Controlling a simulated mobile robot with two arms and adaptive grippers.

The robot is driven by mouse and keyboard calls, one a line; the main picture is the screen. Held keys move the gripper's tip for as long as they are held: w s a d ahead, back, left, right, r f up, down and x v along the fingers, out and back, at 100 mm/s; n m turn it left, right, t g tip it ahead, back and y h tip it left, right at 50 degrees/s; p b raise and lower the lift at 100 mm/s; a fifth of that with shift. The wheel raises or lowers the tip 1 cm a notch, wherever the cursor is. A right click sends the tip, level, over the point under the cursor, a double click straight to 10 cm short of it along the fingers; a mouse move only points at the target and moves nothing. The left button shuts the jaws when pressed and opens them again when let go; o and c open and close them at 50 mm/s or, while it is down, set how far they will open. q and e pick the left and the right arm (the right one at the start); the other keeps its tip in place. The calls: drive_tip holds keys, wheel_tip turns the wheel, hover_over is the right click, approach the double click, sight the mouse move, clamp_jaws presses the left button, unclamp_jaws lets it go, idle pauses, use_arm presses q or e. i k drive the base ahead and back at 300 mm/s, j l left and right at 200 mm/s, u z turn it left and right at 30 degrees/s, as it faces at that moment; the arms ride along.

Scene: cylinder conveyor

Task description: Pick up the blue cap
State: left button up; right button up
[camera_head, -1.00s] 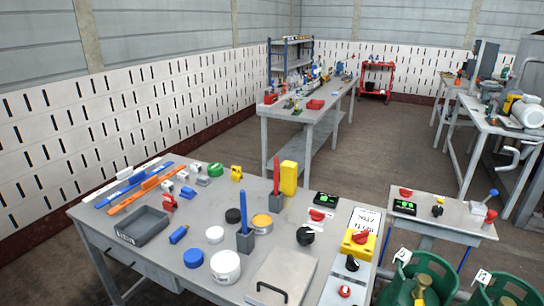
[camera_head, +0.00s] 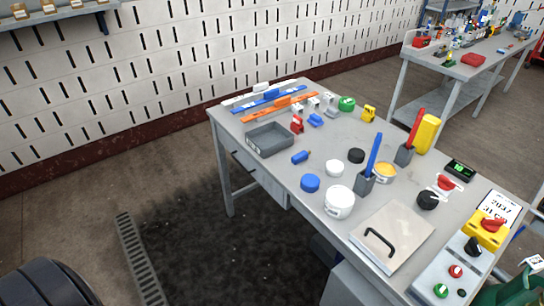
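A round blue cap (camera_head: 310,183) lies on the grey table (camera_head: 290,225), near its front left edge. It sits left of and slightly behind a larger white round container (camera_head: 339,203). A smaller white round cap (camera_head: 334,168) and a dark blue cylinder (camera_head: 300,157) lie behind it. Nothing covers the blue cap. Neither of my grippers shows in this view.
A grey tray (camera_head: 270,140) lies to the left on the table. A blue upright piece (camera_head: 375,152) stands in a grey holder right of the white container. A metal plate with a black handle (camera_head: 379,242) lies at the front.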

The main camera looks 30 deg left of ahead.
sight(309, 182)
drive_tip(key=u, duration=0.55)
drive_tip(key=z, duration=0.95)
drive_tip(key=i+j+z, duration=0.1)
drive_tip(key=j+z, duration=0.3)
drive_tip(key=j, duration=0.15)
drive_tip(key=j+z, duration=0.35)
drive_tip(key=j, duration=0.2)
drive_tip(key=j+z, duration=0.4)
drive_tip(key=j, duration=0.15)
drive_tip(key=k+j+z, duration=0.15)
drive_tip(key=j+z, duration=0.25)
drive_tip(key=j, duration=0.15)
